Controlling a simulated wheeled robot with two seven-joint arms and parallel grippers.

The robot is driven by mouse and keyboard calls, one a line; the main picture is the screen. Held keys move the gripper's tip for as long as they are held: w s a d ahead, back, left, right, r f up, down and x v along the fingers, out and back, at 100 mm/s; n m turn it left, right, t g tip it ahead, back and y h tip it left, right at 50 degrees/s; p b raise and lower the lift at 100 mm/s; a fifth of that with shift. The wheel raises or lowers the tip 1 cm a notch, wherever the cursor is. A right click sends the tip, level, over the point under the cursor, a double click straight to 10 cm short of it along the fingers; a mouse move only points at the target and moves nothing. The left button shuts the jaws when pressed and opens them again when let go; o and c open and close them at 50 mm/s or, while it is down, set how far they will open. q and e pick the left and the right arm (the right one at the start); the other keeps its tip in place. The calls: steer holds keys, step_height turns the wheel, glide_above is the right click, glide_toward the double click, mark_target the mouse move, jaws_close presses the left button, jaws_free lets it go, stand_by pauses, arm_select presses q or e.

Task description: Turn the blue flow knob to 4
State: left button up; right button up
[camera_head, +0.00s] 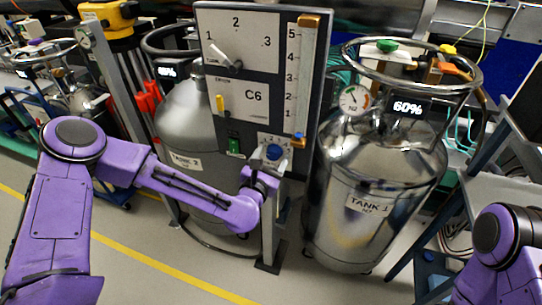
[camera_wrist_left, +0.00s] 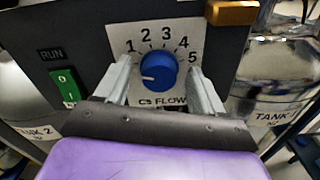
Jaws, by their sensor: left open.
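The blue flow knob (camera_wrist_left: 158,71) sits on a white dial plate (camera_wrist_left: 185,30) marked 1 to 5 and "C5 FLOW" or similar. Its white mark points left and slightly down, below the 1. In the head view the knob (camera_head: 273,152) is low on the grey panel. My left gripper (camera_wrist_left: 159,66) is open, with one finger on each side of the knob and a gap to it on both sides. In the head view the left gripper (camera_head: 268,172) is just below the knob. My right arm shows at the lower right, but its gripper is out of view.
A green RUN switch (camera_wrist_left: 66,88) is left of the dial. The panel (camera_head: 262,128) also carries an upper dial and a vertical scale with an orange-brown block (camera_wrist_left: 231,13). Steel Tank 1 (camera_head: 365,205) stands right of it, Tank 2 (camera_head: 190,130) left behind.

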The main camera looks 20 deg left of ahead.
arm_select(q)
steer(key=shift+c, duration=0.4)
steer(key=c, duration=1)
